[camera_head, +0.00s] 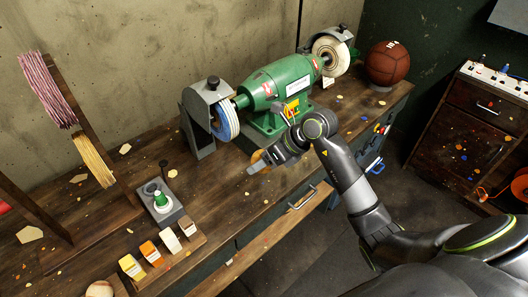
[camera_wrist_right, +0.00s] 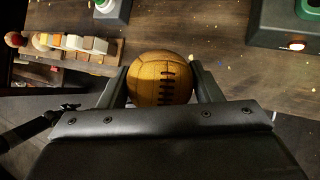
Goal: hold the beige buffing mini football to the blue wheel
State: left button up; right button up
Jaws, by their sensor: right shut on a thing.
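The mini football (camera_wrist_right: 160,78), tan with dark laces, sits between the two fingers of my right gripper (camera_wrist_right: 163,85) in the right wrist view. In the head view the right gripper (camera_head: 259,164) is over the front part of the bench, and the ball (camera_head: 258,155) shows only partly behind the fingers. The blue wheel (camera_head: 226,123) is on the left end of the green bench machine (camera_head: 278,87), under a grey guard. The ball is in front of the wheel and to its right, apart from it. My left gripper is not in view.
A white wheel (camera_head: 329,55) is on the machine's right end. A brown ball (camera_head: 387,62) rests at the bench's right end. A grey box with a green knob (camera_head: 161,201) and a rack of coloured bars (camera_head: 161,250) stand left. Small scraps dot the bench (camera_head: 222,181).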

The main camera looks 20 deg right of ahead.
jog(key=shift+w+d, duration=0.1)
jog(key=shift+w, duration=0.35)
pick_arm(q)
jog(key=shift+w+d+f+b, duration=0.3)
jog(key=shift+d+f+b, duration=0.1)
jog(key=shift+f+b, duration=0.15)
pick_arm(e)
jog(key=w+a+r, duration=0.1)
jog(key=w+a, duration=0.1)
jog(key=w, duration=0.4)
jog(key=shift+w+a+r, duration=0.15)
jog(key=shift+w+a, duration=0.05)
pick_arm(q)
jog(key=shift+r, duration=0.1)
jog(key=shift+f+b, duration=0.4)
pick_arm(e)
jog(key=shift+w+a, duration=0.25)
jog(key=shift+w, duration=0.45)
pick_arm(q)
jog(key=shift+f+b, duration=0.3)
pick_arm(e)
jog(key=shift+r, duration=0.15)
dwell(0.5)
